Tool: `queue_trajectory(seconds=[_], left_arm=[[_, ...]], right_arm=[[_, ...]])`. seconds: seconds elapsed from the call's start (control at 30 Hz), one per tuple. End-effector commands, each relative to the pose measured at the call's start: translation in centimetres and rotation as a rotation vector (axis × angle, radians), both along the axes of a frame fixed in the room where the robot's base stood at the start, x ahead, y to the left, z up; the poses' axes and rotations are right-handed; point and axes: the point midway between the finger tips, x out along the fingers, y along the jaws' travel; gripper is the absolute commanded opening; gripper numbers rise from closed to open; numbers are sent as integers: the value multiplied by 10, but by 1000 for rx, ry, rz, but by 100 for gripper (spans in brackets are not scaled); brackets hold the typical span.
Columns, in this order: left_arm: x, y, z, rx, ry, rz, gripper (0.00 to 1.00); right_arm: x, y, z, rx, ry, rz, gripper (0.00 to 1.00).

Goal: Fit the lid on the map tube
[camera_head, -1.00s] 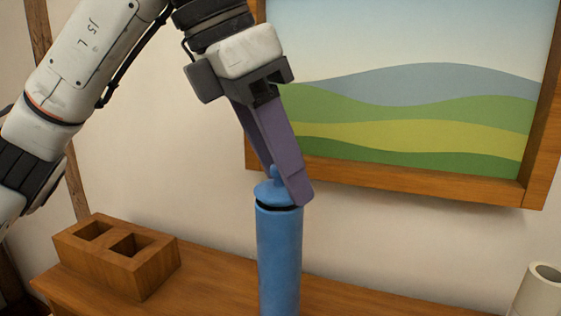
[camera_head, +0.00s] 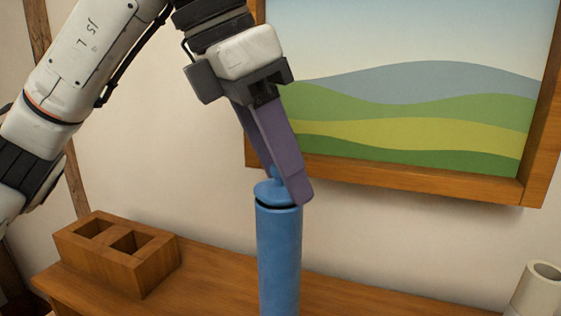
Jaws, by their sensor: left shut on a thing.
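The blue map tube (camera_head: 279,260) stands upright on the wooden surface, its lower end cut off by the picture's bottom edge. The blue lid (camera_head: 268,190) sits at the tube's mouth, with a dark gap showing between its rim and the tube's top. My left gripper (camera_head: 284,182) comes down from above with its purple fingers shut on the lid's knob. The near finger hides part of the knob and the lid's right side. My right gripper is not in view.
A wooden block with two square holes (camera_head: 116,260) stands on the wooden top (camera_head: 205,290) to the left. A pale hollow cylinder (camera_head: 537,290) stands at the lower right. A framed landscape picture (camera_head: 410,115) hangs on the wall behind the gripper.

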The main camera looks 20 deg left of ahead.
Motion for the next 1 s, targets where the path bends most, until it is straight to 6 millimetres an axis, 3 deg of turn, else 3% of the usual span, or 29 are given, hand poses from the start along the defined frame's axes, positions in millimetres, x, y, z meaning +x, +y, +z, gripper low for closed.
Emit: queue_trajectory(seconds=[1.0], left_arm=[[0,0,-6,0,0,0,24]], right_arm=[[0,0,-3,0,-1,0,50]])
